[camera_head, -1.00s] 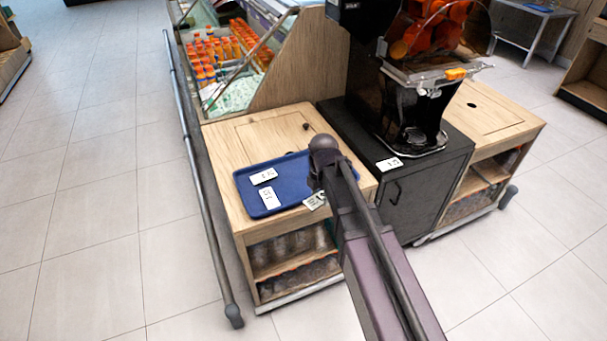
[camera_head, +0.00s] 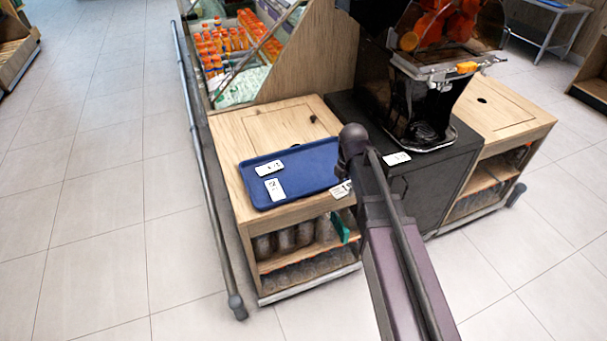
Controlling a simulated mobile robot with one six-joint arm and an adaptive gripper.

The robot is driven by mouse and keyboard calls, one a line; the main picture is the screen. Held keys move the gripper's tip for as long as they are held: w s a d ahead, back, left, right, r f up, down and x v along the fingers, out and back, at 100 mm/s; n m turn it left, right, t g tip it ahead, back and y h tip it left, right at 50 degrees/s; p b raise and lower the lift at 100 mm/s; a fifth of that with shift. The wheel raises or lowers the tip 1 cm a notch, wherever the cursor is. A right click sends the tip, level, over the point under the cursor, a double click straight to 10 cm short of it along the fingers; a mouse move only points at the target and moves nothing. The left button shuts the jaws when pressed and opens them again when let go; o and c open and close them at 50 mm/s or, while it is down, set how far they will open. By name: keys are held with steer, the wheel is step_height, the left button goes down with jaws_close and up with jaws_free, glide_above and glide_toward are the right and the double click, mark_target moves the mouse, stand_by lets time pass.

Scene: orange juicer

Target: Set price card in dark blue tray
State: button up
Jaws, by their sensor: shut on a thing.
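The dark blue tray (camera_head: 318,177) lies on the wooden counter. Two white price cards lie in its left part, an upper one (camera_head: 269,168) and a lower one (camera_head: 274,189). A third price card (camera_head: 340,190) shows at the tray's lower right corner, beside my arm. My gripper (camera_head: 350,181) is shut on this card; its fingers are mostly hidden behind my arm. Another white card (camera_head: 397,158) lies on the black cabinet to the right, under the juicer.
The orange juicer (camera_head: 425,95) stands on the black cabinet (camera_head: 430,190) right of the counter. The wooden counter (camera_head: 262,125) is bare behind the tray. A metal rail (camera_head: 200,150) runs along its left side. The tray's middle and right are free of cards.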

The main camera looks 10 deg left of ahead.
steer(key=w+d+f+m+b, duration=0.1)
steer(key=w+d, duration=0.1)
steer(key=d, duration=0.6)
steer(key=shift+w+f, duration=0.15)
steer(key=shift+w, duration=0.1)
steer(key=shift+m, duration=0.3)
steer(key=w+a, duration=0.3)
steer(key=w+a+f+b, duration=0.1)
steer(key=w+a, duration=0.2)
steer(key=w, duration=0.1)
steer(key=w+a, duration=0.3)
steer(key=a, duration=0.1)
steer(key=shift+w+f, duration=0.2)
steer(key=shift+w, duration=0.15)
steer(key=shift+w+a, duration=0.15)
steer(key=shift+w, duration=0.05)
steer(key=shift+w+a+f+b, duration=0.3)
steer(key=shift+f+b, duration=0.2)
steer(key=shift+b, duration=0.15)
steer(key=shift+f+b, duration=1.35)
steer(key=shift+b, duration=0.05)
